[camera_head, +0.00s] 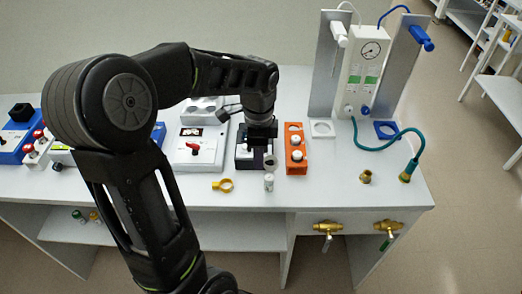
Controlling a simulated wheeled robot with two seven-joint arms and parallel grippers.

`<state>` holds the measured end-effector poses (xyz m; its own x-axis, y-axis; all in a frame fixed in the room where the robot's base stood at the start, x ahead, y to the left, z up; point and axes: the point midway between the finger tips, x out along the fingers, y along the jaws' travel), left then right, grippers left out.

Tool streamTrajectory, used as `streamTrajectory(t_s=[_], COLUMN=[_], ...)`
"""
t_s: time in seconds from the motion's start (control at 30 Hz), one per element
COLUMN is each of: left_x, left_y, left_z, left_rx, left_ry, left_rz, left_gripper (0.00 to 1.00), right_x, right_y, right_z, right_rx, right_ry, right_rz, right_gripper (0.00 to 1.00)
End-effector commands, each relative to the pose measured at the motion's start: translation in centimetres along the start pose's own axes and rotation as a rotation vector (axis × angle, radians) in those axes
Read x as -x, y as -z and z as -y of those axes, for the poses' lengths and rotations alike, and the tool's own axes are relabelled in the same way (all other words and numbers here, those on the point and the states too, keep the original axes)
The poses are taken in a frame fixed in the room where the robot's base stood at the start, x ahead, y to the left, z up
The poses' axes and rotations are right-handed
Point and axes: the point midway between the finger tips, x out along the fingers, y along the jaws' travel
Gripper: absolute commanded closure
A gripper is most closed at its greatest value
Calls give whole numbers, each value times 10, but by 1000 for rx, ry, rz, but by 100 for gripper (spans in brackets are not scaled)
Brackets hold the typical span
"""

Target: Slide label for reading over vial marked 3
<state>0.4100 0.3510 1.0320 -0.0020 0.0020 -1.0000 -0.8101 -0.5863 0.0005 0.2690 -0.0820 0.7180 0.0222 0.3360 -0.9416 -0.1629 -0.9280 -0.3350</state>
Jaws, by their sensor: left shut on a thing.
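My left arm comes in from the lower left, and its black gripper (264,148) points down over the bench. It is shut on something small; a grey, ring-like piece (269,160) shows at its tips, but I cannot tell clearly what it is. A small whitish vial (268,182) stands upright just in front of the gripper, near the bench's front edge. A yellow ring with a tab (223,185) lies on the bench to its left. I cannot read any number on the vial. My right gripper is not in view.
A black-and-white unit (243,158) stands beside the gripper, partly hidden. An orange block (296,165) with white caps stands to its right, a light grey box (194,155) with a red knob to its left. A gauge panel (361,70) with hoses stands behind right.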

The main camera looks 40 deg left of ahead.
Motion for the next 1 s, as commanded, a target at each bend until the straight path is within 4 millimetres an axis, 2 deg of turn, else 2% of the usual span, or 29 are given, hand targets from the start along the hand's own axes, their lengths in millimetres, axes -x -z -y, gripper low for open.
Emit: streamTrajectory(t_s=[0.53,1.0], left_x=[-1,-23], left_y=[2,2], left_z=[2,2], left_rx=[24,23], left_ry=[0,0], left_rz=[0,0], left_gripper=[100,100], right_x=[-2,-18], right_y=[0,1], right_z=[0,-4], right_rx=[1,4], right_ry=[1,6], right_rz=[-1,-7], right_gripper=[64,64])
